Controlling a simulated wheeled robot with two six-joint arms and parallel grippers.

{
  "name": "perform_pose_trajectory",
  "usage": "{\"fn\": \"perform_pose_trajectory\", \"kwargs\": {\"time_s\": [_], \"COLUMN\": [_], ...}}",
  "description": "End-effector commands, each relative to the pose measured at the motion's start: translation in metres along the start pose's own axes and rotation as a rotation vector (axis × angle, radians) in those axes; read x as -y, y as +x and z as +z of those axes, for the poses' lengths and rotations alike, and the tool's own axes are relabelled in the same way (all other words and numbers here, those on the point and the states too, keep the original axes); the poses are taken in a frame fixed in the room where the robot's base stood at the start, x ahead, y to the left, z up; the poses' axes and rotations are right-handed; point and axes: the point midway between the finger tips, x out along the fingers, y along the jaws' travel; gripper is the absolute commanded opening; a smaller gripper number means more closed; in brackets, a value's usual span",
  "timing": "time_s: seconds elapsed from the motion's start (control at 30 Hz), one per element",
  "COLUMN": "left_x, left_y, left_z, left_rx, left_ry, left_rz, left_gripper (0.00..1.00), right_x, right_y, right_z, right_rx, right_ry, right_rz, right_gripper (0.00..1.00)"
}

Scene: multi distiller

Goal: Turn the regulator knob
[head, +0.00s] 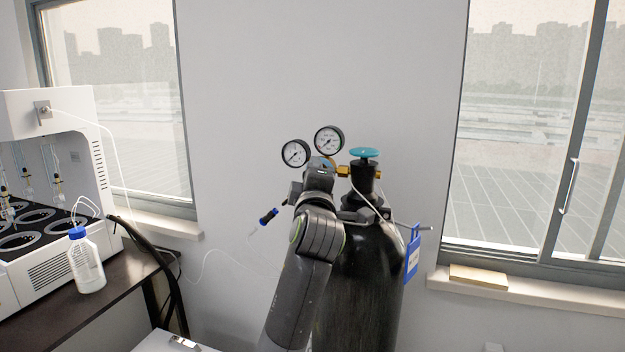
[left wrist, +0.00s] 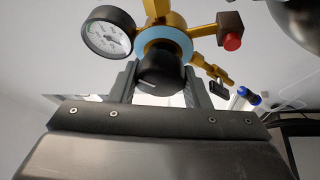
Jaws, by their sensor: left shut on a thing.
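The black regulator knob (left wrist: 162,72) sits in front of a light blue ring on the brass regulator (left wrist: 178,22) in the left wrist view. My left gripper (left wrist: 162,84) has one grey finger on each side of the knob and is shut on it. In the head view my left gripper (head: 318,168) is at the regulator, below the two round gauges, the left gauge (head: 296,153) and the right gauge (head: 329,140). There the gripper and arm hide the knob. My right gripper is in neither view.
A black gas cylinder (head: 362,285) with a teal valve handwheel (head: 365,153) and a blue tag (head: 412,256) stands behind my arm. A red-ended brass fitting (left wrist: 232,42) is close to the gripper. A bottle (head: 87,265) and white distiller (head: 48,130) are on the left table.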

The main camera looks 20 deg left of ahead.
Motion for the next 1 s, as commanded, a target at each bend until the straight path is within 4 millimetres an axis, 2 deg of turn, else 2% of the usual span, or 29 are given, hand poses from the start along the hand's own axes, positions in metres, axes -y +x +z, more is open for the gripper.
{"fn": "perform_pose_trajectory", "kwargs": {"time_s": [0.5,1.0], "left_x": [-0.001,0.002], "left_y": [0.0,0.0], "left_z": [0.0,0.001], "left_rx": [-0.029,-0.043], "left_ry": [-0.417,-0.601], "left_rz": [-0.179,-0.256], "left_gripper": [0.2,0.2], "right_x": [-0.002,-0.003], "right_y": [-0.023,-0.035], "right_z": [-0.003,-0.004], "right_rx": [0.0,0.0], "right_ry": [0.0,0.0], "right_rz": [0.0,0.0], "right_gripper": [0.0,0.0]}}
